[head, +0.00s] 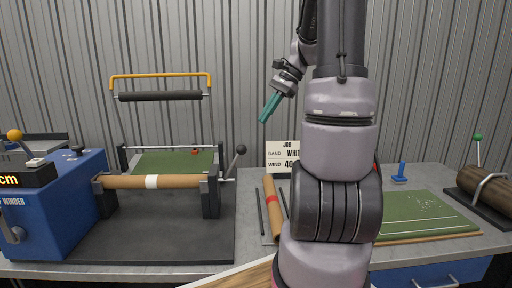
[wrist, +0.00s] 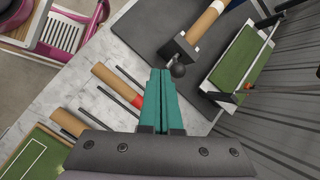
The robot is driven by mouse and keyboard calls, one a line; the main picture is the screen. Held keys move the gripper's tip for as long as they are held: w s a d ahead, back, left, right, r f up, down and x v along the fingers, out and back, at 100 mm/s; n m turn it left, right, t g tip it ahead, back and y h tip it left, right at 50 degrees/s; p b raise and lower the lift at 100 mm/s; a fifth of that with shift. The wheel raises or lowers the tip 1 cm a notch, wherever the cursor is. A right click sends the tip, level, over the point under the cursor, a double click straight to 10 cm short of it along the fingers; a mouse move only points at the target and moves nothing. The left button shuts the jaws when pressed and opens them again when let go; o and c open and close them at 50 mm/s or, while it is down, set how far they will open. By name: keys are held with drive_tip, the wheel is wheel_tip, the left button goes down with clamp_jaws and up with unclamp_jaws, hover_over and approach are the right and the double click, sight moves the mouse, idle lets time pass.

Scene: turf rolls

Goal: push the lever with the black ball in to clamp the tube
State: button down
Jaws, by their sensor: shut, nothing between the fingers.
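The lever with the black ball (head: 240,149) stands at the right end of the winding stand, its rod leaning up and to the right. The brown cardboard tube (head: 180,181) with a white band lies across the stand between two dark end blocks. My gripper (head: 265,117) has teal fingers, shut and empty, held up in the air to the right of the lever and above it. In the wrist view the closed fingertips (wrist: 160,72) appear just left of the black ball (wrist: 179,70). The tube (wrist: 207,20) shows beyond it. I cannot tell the height gap there.
A blue winder (head: 60,205) stands left of the tube. A loose tube with a red band (head: 271,205) and thin dark rods lie right of the stand. A job sign (head: 283,155) stands behind; green turf (head: 425,215) lies further right.

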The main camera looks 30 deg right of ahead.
drive_tip(key=w+d+f+m+y, duration=0.1)
drive_tip(key=d+f+m+y, duration=0.1)
drive_tip(key=d, duration=0.3)
drive_tip(key=w+d+f+m+t+y, duration=0.1)
drive_tip(key=w+d+f+m+y, duration=0.1)
drive_tip(key=d+f, duration=0.3)
drive_tip(key=shift+w+d+f+m, duration=0.2)
drive_tip(key=shift+w+d+m, duration=0.1)
drive_tip(key=shift+d+m, duration=0.5)
drive_tip(key=w+a+f, duration=0.1)
drive_tip(key=a+f, duration=0.1)
drive_tip(key=a, duration=0.4)
drive_tip(key=w+a+f, duration=0.1)
drive_tip(key=a+f, duration=0.1)
drive_tip(key=a, duration=0.4)
drive_tip(key=shift+w+f, duration=0.3)
drive_tip(key=shift+f, duration=0.1)
